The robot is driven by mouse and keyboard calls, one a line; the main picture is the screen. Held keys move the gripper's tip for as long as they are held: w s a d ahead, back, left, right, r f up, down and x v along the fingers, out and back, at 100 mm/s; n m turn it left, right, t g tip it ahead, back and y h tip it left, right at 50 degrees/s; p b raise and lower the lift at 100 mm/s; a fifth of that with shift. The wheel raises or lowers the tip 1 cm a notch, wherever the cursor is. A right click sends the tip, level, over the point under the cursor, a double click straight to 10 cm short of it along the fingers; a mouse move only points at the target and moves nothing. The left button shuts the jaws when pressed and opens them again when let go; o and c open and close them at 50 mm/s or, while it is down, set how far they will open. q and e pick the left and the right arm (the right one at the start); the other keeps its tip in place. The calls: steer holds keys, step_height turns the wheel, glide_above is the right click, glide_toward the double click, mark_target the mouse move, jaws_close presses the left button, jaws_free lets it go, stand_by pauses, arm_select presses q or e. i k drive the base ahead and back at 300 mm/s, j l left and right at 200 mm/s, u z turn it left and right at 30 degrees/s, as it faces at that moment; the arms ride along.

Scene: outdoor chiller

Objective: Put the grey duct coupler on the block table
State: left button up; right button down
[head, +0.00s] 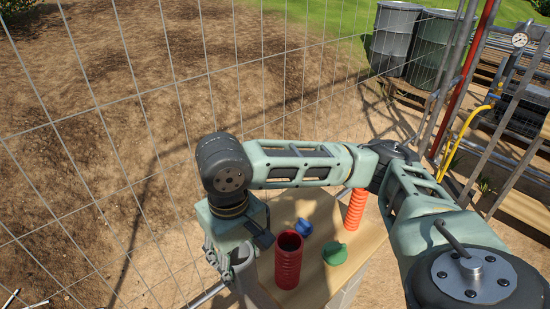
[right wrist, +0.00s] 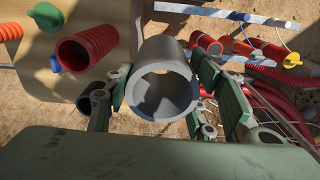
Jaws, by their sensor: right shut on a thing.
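The grey duct coupler (head: 243,261) is a short, open-ended grey tube. My right gripper (head: 226,262) is shut on it, at the left edge of the block table in the head view. In the right wrist view the coupler (right wrist: 166,103) sits between the two finger pads, its open end towards the camera. The block table (head: 318,262) has a light wooden top and grey blocks below. Its top (right wrist: 38,88) shows at the upper left of the right wrist view. I cannot tell whether the coupler touches it. My left gripper is out of view.
On the table stand a red ribbed tube (head: 288,262), an orange corrugated tube (head: 355,210), a blue cap (head: 304,227) and a green cap (head: 334,253). A wire fence (head: 120,100) runs along the left. Several coloured pipes (right wrist: 255,60) lie at right in the right wrist view.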

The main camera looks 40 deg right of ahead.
mark_target(300, 201)
steer(key=l+u, duration=0.15)
steer(key=l, duration=0.5)
steer(key=l+u, duration=0.1)
steer(key=l, duration=0.5)
steer(key=k+l+u, duration=0.15)
steer(key=l, duration=0.5)
steer(key=l+u, duration=0.15)
steer(key=l, duration=0.5)
